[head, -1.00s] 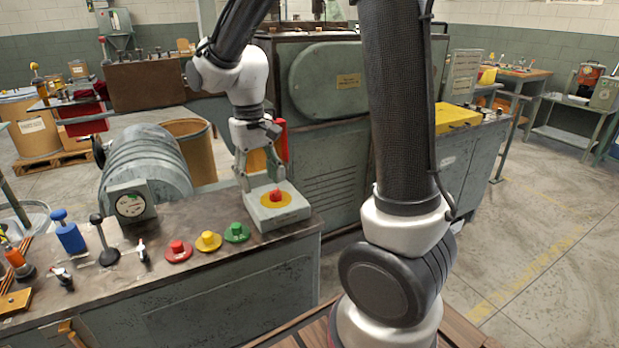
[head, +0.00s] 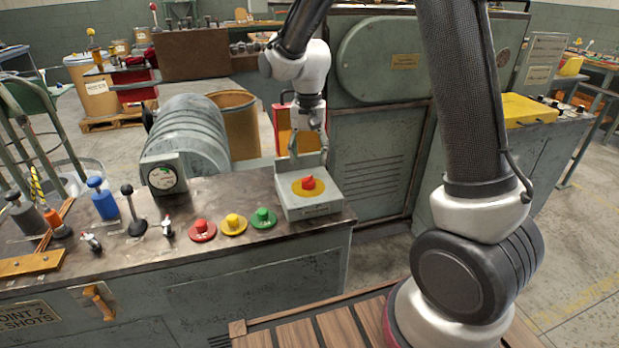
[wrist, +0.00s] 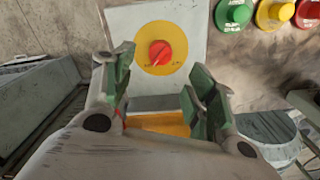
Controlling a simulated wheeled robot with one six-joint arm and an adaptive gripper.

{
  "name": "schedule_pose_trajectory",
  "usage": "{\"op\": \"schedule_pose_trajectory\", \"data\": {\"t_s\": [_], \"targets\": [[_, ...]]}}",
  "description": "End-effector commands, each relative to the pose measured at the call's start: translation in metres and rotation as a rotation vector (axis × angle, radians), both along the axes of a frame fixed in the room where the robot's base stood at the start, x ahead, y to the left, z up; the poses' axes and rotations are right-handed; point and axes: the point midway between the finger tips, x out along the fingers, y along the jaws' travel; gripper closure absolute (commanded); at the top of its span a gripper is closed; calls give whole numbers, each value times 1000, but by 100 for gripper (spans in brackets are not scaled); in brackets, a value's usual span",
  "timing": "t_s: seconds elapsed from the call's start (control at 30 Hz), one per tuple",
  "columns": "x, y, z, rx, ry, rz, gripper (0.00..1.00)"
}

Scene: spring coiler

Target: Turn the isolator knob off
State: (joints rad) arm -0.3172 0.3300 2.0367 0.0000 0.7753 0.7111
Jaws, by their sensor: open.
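The isolator knob (head: 308,183) is red and sits on a yellow disc on top of a pale grey box (head: 313,209) at the right end of the bench. In the wrist view the red knob (wrist: 160,53) lies beyond the fingertips, roughly centred between them, with a pale mark on it. My gripper (head: 309,150) is just behind and above the box in the head view. In the wrist view my gripper (wrist: 160,75) is open and empty, its green-padded fingers apart from the knob. The fingers are partly hidden in the head view.
Red (head: 202,230), yellow (head: 234,224) and green (head: 263,218) buttons sit left of the box. A large grey machine (head: 385,120) rises behind the bench.

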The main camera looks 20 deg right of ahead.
Motion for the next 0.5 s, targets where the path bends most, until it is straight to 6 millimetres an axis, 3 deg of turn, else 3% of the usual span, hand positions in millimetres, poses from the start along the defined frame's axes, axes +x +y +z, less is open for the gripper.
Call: {"op": "schedule_pose_trajectory", "data": {"t_s": [0.2,0.5], "targets": [[-1,0,-47,-2,4,1,43],[0,0,-77,0,0,1,43]]}}
